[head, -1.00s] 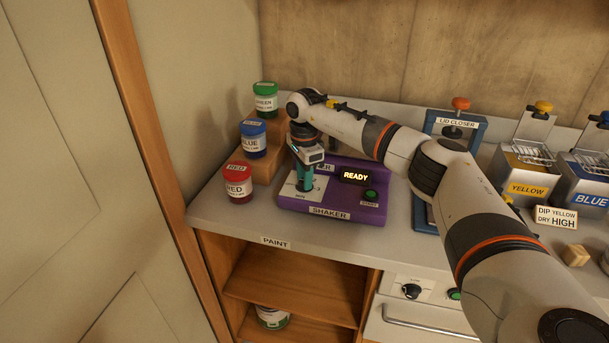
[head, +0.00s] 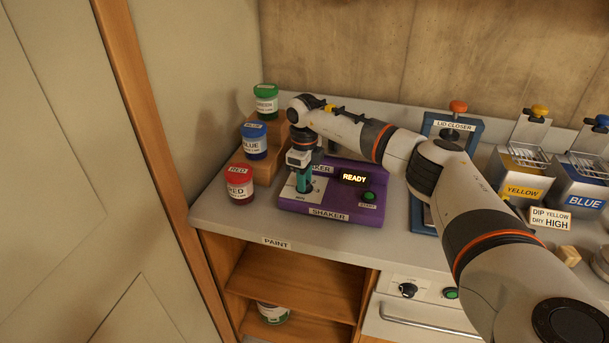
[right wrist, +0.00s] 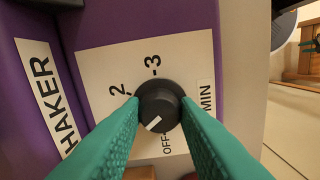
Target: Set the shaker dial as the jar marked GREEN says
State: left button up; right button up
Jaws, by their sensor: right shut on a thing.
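The purple shaker (head: 330,212) stands on the counter, its display reading READY. Its black dial (right wrist: 158,105) shows in the right wrist view on a white plate marked OFF, 2, 3 and MIN; my left-hand finger there covers part of the scale. The dial's white mark points down and slightly left, close to the OFF side. My right gripper (right wrist: 160,115) is shut on the dial, a teal finger on each side; it also shows in the head view (head: 303,184). The jar marked GREEN (head: 265,100) stands on the top step at the back left; its small print is unreadable. My left gripper is not in view.
The BLUE jar (head: 254,140) and RED jar (head: 239,183) stand left of the shaker, by the wooden steps (head: 272,150). A green START button (head: 368,196) is on the shaker. A lid closer (head: 453,126) and YELLOW and BLUE bins stand to the right.

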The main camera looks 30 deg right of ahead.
jog(key=m+p, duration=0.2)
jog(key=m, duration=0.5)
jog(key=shift+r, duration=0.2)
jog(key=m+p, duration=0.1)
jog(key=m, duration=0.3)
jog(key=m+p, duration=0.1)
jog(key=m, duration=0.2)
jog(key=shift+m+p, duration=0.3)
jog(key=shift+m, duration=0.1)
jog(key=m+p, duration=0.2)
jog(key=m, duration=0.3)
jog(key=m+p, duration=0.2)
jog(key=m, duration=0.3)
jog(key=shift+w, duration=0.1)
jog(key=shift+m+p, duration=0.35)
jog(key=shift+m, duration=0.05)
jog(key=o, duration=1)
jog(key=shift+f, duration=0.1)
jog(key=shift+c, duration=0.2)
